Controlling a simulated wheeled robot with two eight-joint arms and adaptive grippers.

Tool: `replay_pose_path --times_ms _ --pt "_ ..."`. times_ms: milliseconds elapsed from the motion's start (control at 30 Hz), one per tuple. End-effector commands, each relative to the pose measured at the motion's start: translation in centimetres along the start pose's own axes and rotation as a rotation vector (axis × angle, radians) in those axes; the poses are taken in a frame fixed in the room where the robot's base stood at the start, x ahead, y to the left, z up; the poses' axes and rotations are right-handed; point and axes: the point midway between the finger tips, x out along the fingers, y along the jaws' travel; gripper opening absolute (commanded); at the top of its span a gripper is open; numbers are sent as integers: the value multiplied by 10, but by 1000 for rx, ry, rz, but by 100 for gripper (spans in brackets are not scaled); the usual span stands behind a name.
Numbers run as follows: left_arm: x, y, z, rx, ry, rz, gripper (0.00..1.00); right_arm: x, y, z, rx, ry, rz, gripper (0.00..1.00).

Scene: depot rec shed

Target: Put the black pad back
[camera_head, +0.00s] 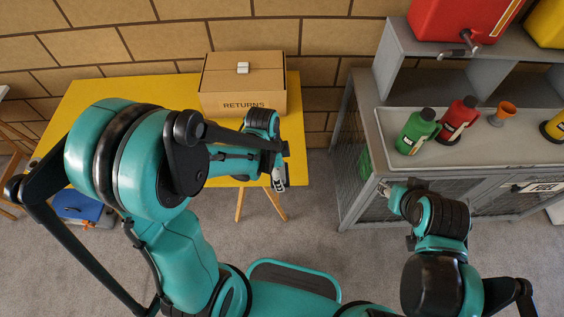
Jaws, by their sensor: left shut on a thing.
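My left gripper (280,181) is over the right front edge of the yellow table, seen from above. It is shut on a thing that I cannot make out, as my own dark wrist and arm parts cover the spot. I cannot pick out the black pad with certainty. My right gripper (384,186) is near the front left of the grey cabinet, and its fingers are too small to tell open from shut.
A cardboard RETURNS box (222,99) stands at the table's back, a small white thing (243,68) on top. The yellow table (86,94) is partly behind my arm. Green (418,131) and red (459,117) bottles and an orange cup (503,113) stand on the grey cabinet (390,164).

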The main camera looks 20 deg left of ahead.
Motion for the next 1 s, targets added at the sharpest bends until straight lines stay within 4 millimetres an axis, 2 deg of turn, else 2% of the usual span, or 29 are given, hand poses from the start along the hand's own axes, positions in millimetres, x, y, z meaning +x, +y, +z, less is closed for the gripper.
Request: replay_pose_path --times_ms 133,400,600,767,1000 --pt "12 -13 -1 44 4 5 50 5 0 4 0 0 0 40" --pt "52 -77 0 43 4 4 50 23 0 17 0 0 0 40" --pt "69 -108 0 42 3 4 50 30 0 22 0 0 0 40" --pt "75 -114 0 42 3 4 50 32 0 23 0 0 0 40" --pt "109 -114 6 42 3 4 50 46 0 33 0 0 0 40"
